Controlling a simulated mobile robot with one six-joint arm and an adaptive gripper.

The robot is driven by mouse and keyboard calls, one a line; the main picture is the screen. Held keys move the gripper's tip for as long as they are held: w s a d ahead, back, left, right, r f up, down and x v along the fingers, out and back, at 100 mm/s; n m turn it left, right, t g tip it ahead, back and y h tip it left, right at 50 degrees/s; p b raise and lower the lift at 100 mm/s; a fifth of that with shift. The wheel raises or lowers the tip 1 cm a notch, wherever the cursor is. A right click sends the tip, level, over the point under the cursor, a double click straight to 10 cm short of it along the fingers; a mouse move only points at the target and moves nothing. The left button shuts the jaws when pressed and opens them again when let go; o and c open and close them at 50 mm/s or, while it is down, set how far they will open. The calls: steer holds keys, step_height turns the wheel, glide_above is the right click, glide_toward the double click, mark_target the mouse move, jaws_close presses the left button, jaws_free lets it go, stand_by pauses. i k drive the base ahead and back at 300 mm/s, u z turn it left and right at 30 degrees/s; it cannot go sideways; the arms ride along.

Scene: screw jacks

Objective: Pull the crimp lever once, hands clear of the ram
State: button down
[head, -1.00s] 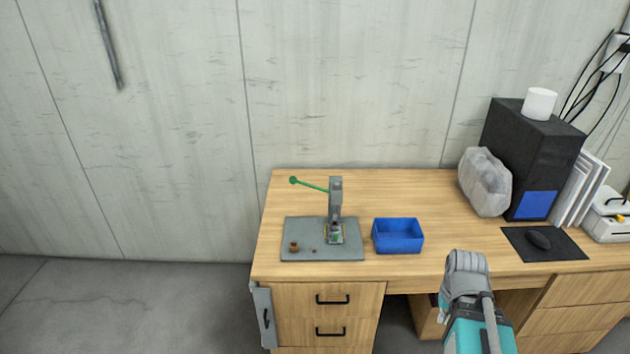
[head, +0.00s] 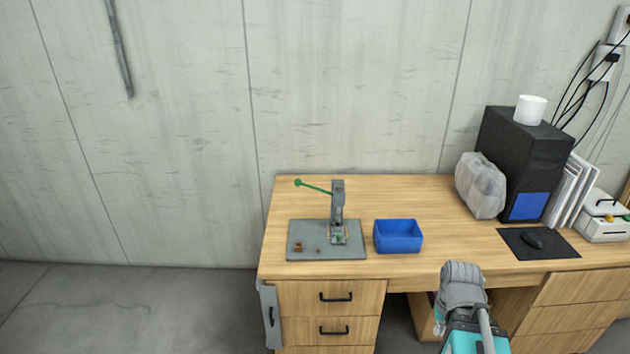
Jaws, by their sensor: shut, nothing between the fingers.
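The crimp press (head: 338,205) stands upright on a grey plate (head: 298,228) at the left part of the desk. Its green lever (head: 316,188) reaches out to the left, slightly raised, and ends in a round green knob (head: 298,183). The ram area low on the press is small and hard to make out. My gripper (head: 461,272) is at the desk's front edge, right of and well away from the press. It looks shut and empty, touching neither lever nor press.
A blue bin (head: 398,237) stands just right of the plate. Small brown parts (head: 298,246) lie on the plate. A black computer tower (head: 520,150), a wrapped grey bundle (head: 481,186) and a mouse mat (head: 510,240) fill the right side. The desk's middle (head: 420,200) is clear.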

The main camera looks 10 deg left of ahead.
mark_target(298, 182)
steer(key=u, duration=0.1)
steer(key=i, duration=0.95)
steer(key=z, duration=0.05)
